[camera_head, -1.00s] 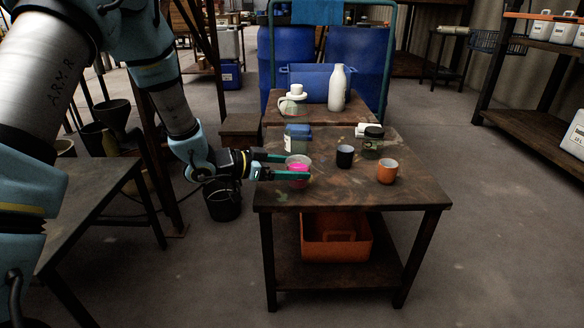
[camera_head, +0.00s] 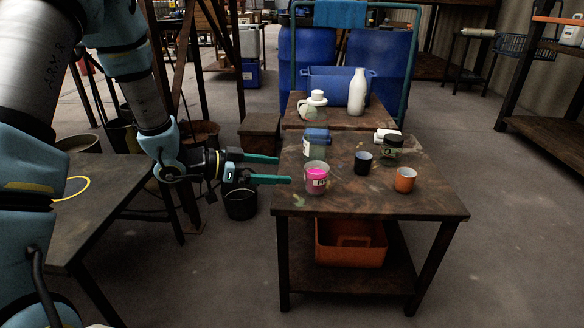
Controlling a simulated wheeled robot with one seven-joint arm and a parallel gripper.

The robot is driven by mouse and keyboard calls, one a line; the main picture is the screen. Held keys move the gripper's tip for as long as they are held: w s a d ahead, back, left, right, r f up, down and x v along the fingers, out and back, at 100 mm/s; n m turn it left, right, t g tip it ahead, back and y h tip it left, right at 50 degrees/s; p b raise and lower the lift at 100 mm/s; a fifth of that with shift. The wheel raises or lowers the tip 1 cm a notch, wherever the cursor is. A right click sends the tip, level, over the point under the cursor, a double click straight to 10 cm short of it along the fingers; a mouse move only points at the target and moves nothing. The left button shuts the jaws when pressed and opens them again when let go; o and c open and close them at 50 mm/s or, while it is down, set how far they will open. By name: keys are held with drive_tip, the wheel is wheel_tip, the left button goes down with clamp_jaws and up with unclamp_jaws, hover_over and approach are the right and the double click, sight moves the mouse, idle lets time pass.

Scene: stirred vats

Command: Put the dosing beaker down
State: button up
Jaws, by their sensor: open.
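The dosing beaker, which I take to be the clear cup with pink contents and a white label (camera_head: 317,179), stands upright on the brown table (camera_head: 400,208) near its left front edge. My gripper (camera_head: 287,170) is open and empty, just left of the beaker. Its two green fingers point right, toward the beaker, and a gap shows between the nearer fingertip and the cup.
A dark cup (camera_head: 363,162), an orange mug (camera_head: 404,180), a blue-lidded jar (camera_head: 316,143) and a dark-lidded jar (camera_head: 391,147) share the tabletop. A white bottle (camera_head: 357,92) and a jug (camera_head: 313,105) stand behind. An orange bin (camera_head: 350,246) sits on the lower shelf.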

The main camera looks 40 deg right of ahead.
drive_tip(key=shift+v, duration=0.9)
drive_tip(key=w+a+n+t+y, duration=0.35)
drive_tip(key=w+a+t, duration=0.25)
drive_tip(key=w, duration=0.4)
drive_tip(key=w+a+r+n+t+y, duration=0.1)
drive_tip(key=w+a+n+t+y, duration=0.15)
drive_tip(key=a, duration=0.45)
drive_tip(key=w+a+r+n+t+y, duration=0.1)
drive_tip(key=w+a+n+t+y, duration=0.2)
drive_tip(key=a, duration=0.4)
drive_tip(key=s+a+n+g+y, duration=0.2)
drive_tip(key=s+a+n, duration=0.2)
drive_tip(key=a, duration=0.4)
drive_tip(key=s+a+n+g+y, duration=0.2)
drive_tip(key=s+a+n+y, duration=0.15)
drive_tip(key=a, duration=0.35)
drive_tip(key=s+a+r+n+g, duration=0.1)
drive_tip(key=s+a+n+g, duration=0.1)
drive_tip(key=s, duration=0.5)
drive_tip(key=shift+s+a+n, duration=0.3)
drive_tip(key=shift+s+n, duration=0.05)
drive_tip(key=shift+n, duration=0.3)
drive_tip(key=shift+r+h, duration=0.2)
drive_tip(key=shift+h, duration=0.05)
wheel_tip(320, 180, up, 31)
drive_tip(key=p, duration=3.1)
drive_tip(key=shift+f, duration=0.3)
